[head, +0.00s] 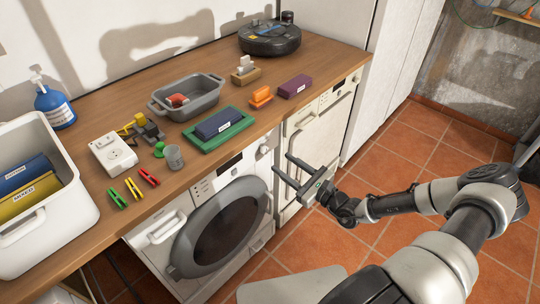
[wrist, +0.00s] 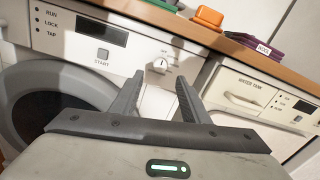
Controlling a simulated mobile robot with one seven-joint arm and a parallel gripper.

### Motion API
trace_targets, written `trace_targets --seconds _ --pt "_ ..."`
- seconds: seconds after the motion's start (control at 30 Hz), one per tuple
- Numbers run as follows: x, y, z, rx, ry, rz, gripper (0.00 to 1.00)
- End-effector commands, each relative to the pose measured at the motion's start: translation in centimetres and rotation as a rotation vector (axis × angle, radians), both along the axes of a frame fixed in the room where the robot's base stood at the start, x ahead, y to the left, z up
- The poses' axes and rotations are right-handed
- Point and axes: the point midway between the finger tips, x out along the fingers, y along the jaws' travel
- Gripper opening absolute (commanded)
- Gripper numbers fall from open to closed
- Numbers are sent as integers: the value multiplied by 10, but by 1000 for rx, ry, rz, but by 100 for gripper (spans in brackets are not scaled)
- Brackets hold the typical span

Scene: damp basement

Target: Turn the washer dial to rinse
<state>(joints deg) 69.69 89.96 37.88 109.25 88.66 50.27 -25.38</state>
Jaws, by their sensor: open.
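The washer (head: 197,195) is a white front-loader under the wooden counter, with a round grey door (head: 222,232). Its dial (wrist: 159,65) is a small white knob with a dark pointer mark, on the panel right of the START button (wrist: 102,55). The dial also shows in the head view (head: 264,149). Labels stand around it, but most are too small to read; I cannot tell which one it points at. My gripper (head: 281,164) is open and empty, in front of the panel. In the wrist view its fingers (wrist: 160,92) stand apart below the dial, not touching it.
A second white appliance (head: 308,145), labelled WATER TANK in the wrist view, stands right of the washer. The counter (head: 95,184) above holds a green tray (head: 240,125), a grey bin (head: 208,101), clips and other small things. Tiled floor is free at the right.

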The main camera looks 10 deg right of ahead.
Motion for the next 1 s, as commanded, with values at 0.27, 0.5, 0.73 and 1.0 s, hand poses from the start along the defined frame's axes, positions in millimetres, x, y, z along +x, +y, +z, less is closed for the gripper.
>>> trace_targets --seconds 0.27,0.5,0.73,1.0 --pt "45 31 -1 0 0 2 42" --pt "61 41 0 0 0 1 42" --pt "62 42 0 -1 0 1 42" --pt "62 42 0 -1 0 1 6"
